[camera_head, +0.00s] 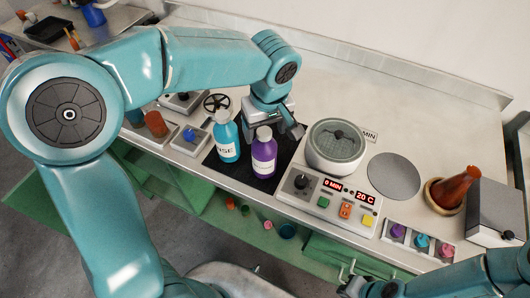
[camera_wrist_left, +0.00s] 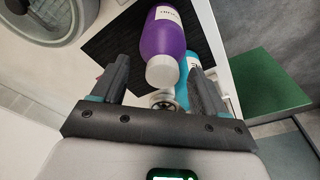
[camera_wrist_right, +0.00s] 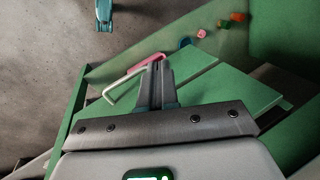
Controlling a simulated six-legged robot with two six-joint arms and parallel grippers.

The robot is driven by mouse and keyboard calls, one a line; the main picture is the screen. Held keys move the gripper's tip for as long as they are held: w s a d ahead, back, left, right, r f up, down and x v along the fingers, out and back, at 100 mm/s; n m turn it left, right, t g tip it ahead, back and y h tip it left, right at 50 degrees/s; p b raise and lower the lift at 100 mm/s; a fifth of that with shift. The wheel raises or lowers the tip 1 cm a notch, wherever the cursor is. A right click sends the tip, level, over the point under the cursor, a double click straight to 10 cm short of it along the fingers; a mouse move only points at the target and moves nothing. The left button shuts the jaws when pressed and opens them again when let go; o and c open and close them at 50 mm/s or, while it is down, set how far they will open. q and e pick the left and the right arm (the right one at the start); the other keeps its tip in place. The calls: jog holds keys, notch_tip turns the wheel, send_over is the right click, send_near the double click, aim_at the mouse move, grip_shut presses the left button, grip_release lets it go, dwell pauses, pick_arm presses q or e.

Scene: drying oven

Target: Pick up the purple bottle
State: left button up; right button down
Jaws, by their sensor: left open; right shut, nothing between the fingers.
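The purple bottle (camera_head: 264,158) with a white cap and white label stands upright on a black mat (camera_head: 283,172), right beside a blue bottle (camera_head: 227,142). My left gripper (camera_head: 272,128) is open just behind the purple bottle. In the left wrist view the purple bottle (camera_wrist_left: 165,35) lies ahead, its cap between the fingers of my left gripper (camera_wrist_left: 158,75); I cannot tell whether they touch it. The blue bottle (camera_wrist_left: 183,88) is partly hidden behind one finger there. My right gripper (camera_head: 365,288) is low at the bottom edge, and its fingers (camera_wrist_right: 155,85) are shut and empty.
A grey disc (camera_head: 394,176), a brown flask (camera_head: 456,188) and a grey box (camera_head: 497,212) are farther right. Green drawers with a pale handle (camera_wrist_right: 127,77) are near my right gripper.

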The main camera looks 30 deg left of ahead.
pick_arm(q)
jog(key=shift+w+a+f, duration=0.15)
jog(key=shift+f, duration=0.55)
jog(key=shift+s+f, duration=0.15)
jog(key=shift+s, duration=0.25)
jog(key=shift+w, duration=0.2)
jog(key=shift+c, duration=0.9)
jog(key=shift+w+f, duration=0.1)
jog(key=shift+w, duration=0.05)
jog(key=c, duration=1)
jog(key=shift+s, duration=0.35)
grip_shut()
jog(key=shift+w, duration=0.1)
pick_arm(e)
jog(key=shift+s+r, duration=0.15)
jog(key=shift+s, duration=0.05)
